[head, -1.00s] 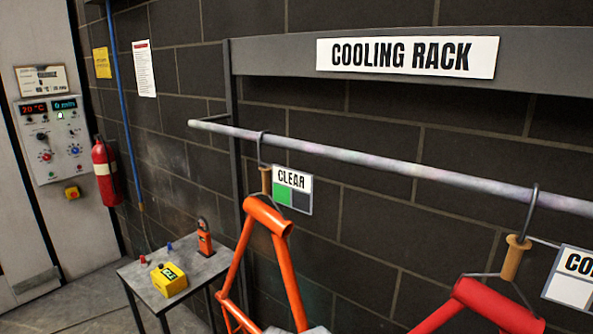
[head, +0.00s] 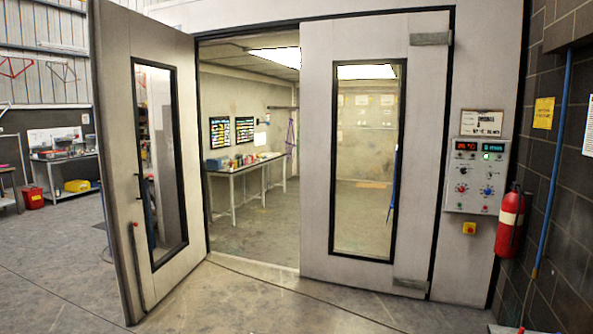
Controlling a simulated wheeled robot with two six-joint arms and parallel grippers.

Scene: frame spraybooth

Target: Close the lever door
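The lever door (head: 113,120) is the left leaf of the spray booth. It stands open, swung out toward me on the left of the head view. It has a tall dark-framed window (head: 160,160) and a dark handle (head: 139,187) near its free left edge, with a long dark bar (head: 136,262) lower down. The right leaf (head: 427,150) is in line with the booth front and looks shut. The doorway between them is open. Neither of my grippers shows in the head view.
A control panel (head: 477,175) and a red fire extinguisher (head: 511,222) are on the right. Inside the booth stands a long table (head: 245,175) with small items. Workbenches (head: 65,165) stand at the far left. The floor (head: 260,300) before the doorway is clear.

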